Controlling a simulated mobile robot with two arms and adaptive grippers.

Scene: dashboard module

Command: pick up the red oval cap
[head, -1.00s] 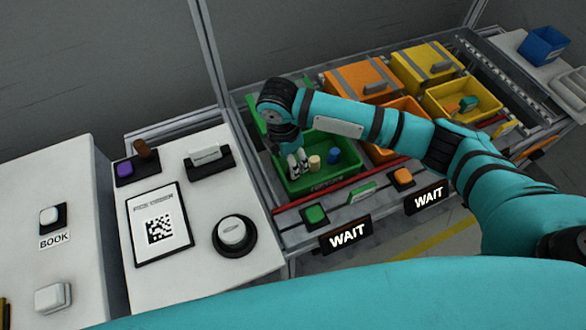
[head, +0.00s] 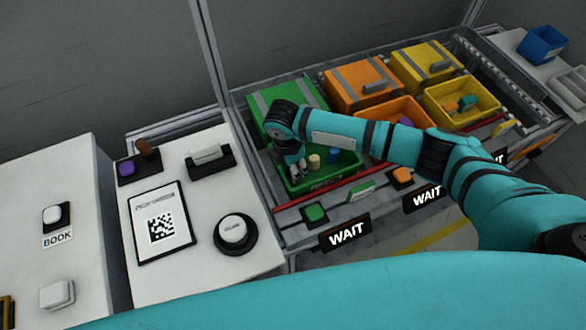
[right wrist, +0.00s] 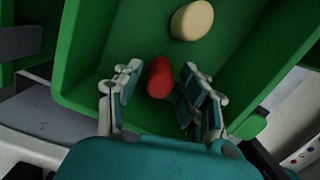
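The red oval cap (right wrist: 159,78) lies in the green bin (right wrist: 85,92), close to the bin's near wall in the right wrist view. My right gripper (right wrist: 163,92) is open, with one finger on each side of the cap. A gap shows on both sides, so the fingers look clear of it. In the head view my right gripper (head: 297,169) reaches down into the left part of the green bin (head: 325,182). The cap cannot be made out there, hidden by the gripper. My left gripper is not in view.
Orange (head: 400,111) and yellow (head: 480,98) bins stand to the right. The bin walls are close around the gripper.

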